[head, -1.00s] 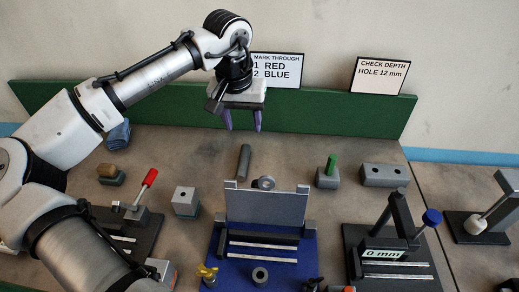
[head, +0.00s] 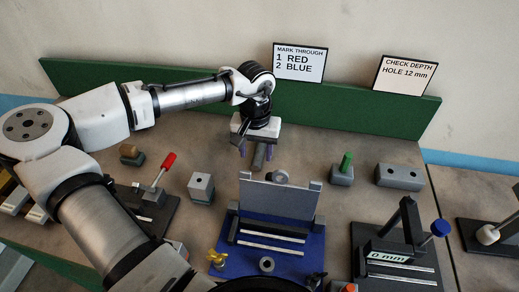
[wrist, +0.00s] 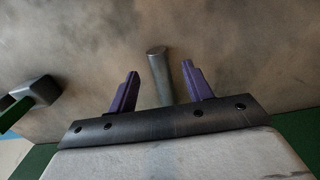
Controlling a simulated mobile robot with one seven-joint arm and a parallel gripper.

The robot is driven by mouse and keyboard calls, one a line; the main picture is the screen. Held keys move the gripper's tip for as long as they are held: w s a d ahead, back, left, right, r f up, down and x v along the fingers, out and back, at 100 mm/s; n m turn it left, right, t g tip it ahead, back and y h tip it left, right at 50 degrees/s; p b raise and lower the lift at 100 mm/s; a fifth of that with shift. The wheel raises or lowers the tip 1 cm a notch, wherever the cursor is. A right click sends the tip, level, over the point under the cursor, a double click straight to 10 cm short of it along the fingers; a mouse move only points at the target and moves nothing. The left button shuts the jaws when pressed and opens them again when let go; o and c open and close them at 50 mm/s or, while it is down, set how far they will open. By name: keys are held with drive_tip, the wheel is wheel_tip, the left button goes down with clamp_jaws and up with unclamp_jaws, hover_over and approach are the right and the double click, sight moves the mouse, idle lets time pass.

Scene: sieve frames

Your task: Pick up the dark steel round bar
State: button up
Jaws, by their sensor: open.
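The dark steel round bar (head: 259,156) lies on the bench below my gripper, in front of the green back board. In the wrist view the bar (wrist: 159,75) shows between the two purple fingers, its near end hidden behind the gripper's dark edge. My gripper (head: 256,151) is open, with one finger on each side of the bar. In the wrist view the gripper (wrist: 160,80) shows a gap on both sides of the bar, narrower on the right. I cannot tell how far the fingertips are above the bench.
A blue fixture (head: 286,268) with an upright grey plate (head: 278,197) stands just in front of the bar. A block with a green pin (head: 342,174) is to the right, a grey block (head: 201,187) to the left. The green board (head: 190,97) runs behind.

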sight(256, 160)
drive_tip(key=shift+s+f+p, duration=0.15)
drive_tip(key=shift+f+p, duration=0.15)
drive_tip(key=shift+f, duration=1.4)
drive_tip(key=shift+r, duration=0.1)
clamp_jaws()
